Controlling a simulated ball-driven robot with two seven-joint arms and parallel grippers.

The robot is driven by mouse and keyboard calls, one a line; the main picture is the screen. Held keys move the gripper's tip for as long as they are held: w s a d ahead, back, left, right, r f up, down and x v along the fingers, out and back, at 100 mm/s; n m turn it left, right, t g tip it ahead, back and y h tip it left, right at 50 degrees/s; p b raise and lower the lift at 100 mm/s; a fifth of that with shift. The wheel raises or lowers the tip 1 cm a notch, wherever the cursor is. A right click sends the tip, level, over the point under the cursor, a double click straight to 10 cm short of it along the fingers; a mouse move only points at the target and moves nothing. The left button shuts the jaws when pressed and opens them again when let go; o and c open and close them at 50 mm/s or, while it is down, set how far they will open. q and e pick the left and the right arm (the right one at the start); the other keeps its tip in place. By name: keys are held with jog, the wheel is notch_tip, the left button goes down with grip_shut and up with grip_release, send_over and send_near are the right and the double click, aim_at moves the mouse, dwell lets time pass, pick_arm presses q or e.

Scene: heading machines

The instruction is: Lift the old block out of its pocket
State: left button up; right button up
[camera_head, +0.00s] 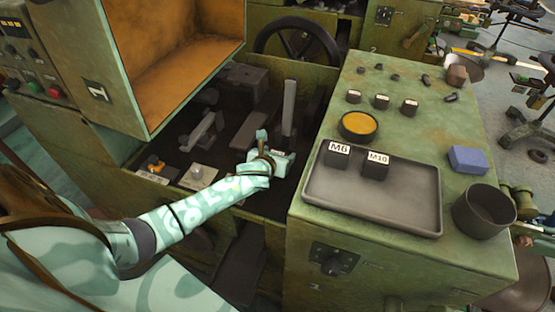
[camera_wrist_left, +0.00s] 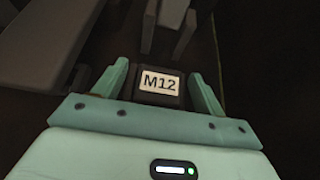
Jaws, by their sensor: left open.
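A dark block with a white M12 label (camera_wrist_left: 160,84) shows in the left wrist view, between the two fingers of my left gripper (camera_wrist_left: 163,78). The fingers are open, one on each side of it; a gap shows at the right finger, and contact on the left is hard to tell. In the head view my left gripper (camera_head: 268,150) is down inside the dark machine bay, and the M12 block and its pocket are hidden there. Two dark blocks, M6 (camera_head: 337,155) and M10 (camera_head: 376,165), stand in a grey tray (camera_head: 400,208) on the green cabinet. My right gripper is not in view.
The green cabinet (camera_head: 440,262) rises right of my left gripper. It carries an orange-filled dish (camera_head: 359,124), a blue block (camera_head: 468,160), a dark cup (camera_head: 484,211) and several small parts. Metal bars (camera_head: 288,108) stand in the bay. An open guard box (camera_head: 185,60) overhangs at left.

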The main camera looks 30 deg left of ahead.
pick_arm(q)
jog(key=c, duration=1.4)
jog(key=shift+r, duration=0.15)
jog(key=shift+c, duration=0.5)
